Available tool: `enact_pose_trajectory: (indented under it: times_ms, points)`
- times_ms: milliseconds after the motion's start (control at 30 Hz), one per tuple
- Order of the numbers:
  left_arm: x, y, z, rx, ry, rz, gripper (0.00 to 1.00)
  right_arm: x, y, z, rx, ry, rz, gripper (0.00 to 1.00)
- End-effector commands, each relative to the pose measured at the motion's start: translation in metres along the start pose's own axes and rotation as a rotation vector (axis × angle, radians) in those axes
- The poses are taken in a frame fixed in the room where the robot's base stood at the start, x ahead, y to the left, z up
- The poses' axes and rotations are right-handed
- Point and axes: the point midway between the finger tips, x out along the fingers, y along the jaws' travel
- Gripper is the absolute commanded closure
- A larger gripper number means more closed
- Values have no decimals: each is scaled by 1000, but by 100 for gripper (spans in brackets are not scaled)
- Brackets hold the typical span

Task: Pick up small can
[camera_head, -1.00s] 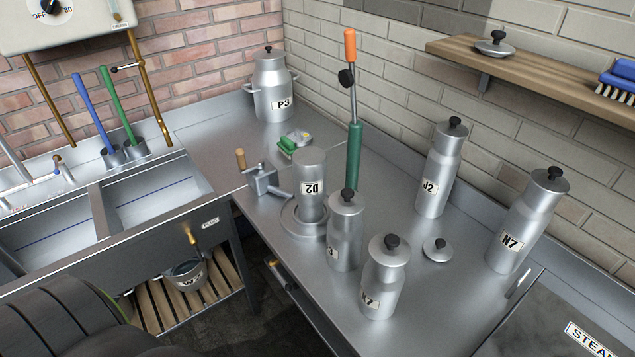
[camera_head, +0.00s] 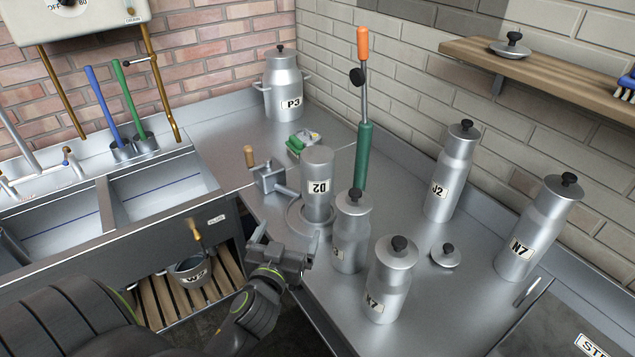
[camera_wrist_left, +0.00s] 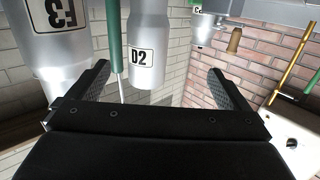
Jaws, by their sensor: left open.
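Several silver metal cans stand on the steel counter (camera_head: 235,140). The D2 can (camera_head: 317,180), with its label upside down and no lid showing, stands on a round base. The can with the partly hidden label (camera_head: 350,235) and the K7-like can (camera_head: 388,285) stand nearer, both with black-knobbed lids. The J2 can (camera_head: 450,175) and N7 can (camera_head: 537,230) stand at right. My left gripper (camera_head: 303,262) is open at the counter's front edge, left of the nearer cans. In the left wrist view, the D2 can (camera_wrist_left: 148,45) shows beyond the open fingers (camera_wrist_left: 158,72), nothing between them.
A handled P3 can (camera_head: 281,90) stands at the back. A small valve (camera_head: 268,178) and loose lid (camera_head: 445,256) lie on the counter. Sinks (camera_head: 160,190) are at left. A shelf (camera_head: 540,75) overhangs at right.

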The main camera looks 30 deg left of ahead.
Motion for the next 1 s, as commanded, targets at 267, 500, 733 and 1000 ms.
enact_pose_trajectory:
  times_ms: [267,500,733,1000]
  points:
    - [25,11,-18,-11,70,42,1,-7,0,-2,0,2,0,100]
    - [71,13,-22,-11,68,41,1,-19,1,-3,0,2,-1,100]
    - [109,14,-23,-11,66,39,1,-27,-3,-4,3,2,-6,100]
    - [127,15,-22,-14,66,39,1,-30,-3,-4,3,2,-7,100]
